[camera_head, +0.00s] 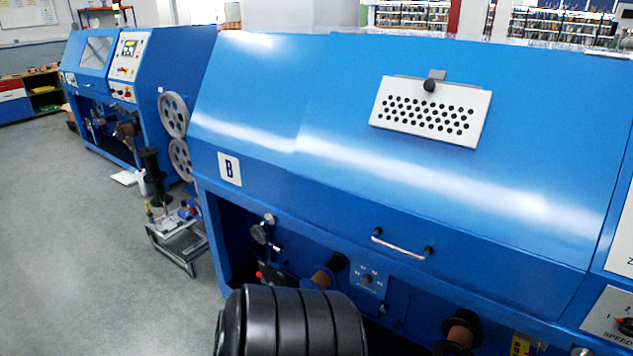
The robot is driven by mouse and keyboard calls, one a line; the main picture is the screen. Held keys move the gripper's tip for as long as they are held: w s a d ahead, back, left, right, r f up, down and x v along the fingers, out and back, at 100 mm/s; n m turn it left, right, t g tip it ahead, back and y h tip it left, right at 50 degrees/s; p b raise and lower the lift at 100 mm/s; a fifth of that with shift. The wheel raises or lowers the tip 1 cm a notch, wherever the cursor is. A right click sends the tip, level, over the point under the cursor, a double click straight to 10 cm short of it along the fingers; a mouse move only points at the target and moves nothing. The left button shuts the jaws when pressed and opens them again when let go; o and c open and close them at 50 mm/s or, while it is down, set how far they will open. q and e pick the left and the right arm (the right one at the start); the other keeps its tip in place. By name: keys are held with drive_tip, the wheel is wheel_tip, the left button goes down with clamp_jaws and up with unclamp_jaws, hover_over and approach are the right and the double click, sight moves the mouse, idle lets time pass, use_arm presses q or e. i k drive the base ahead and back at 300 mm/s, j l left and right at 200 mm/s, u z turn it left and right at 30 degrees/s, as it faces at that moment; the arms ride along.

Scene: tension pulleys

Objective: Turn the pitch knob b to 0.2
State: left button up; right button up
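The machine marked B (255,105) is a large blue cabinet that fills the middle and right. A small blue dial plate (369,279) with pale marks sits in its lower opening, below the hood handle. A small dark knob (367,280) is at the plate's middle and is probably the pitch knob. Its marks and pointing are too small to read. Neither of my grippers is in view, and nothing is seen touching the knob.
The hood handle (402,246) sticks out above the dial plate. Brown spools (323,278) are in the opening. A dark ribbed part at the bottom hides some of it. A speed panel (610,318) is at right. A metal stand (178,240) stands left; grey floor there is open.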

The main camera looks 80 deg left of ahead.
sight(367, 280)
drive_tip(key=u, duration=2.15)
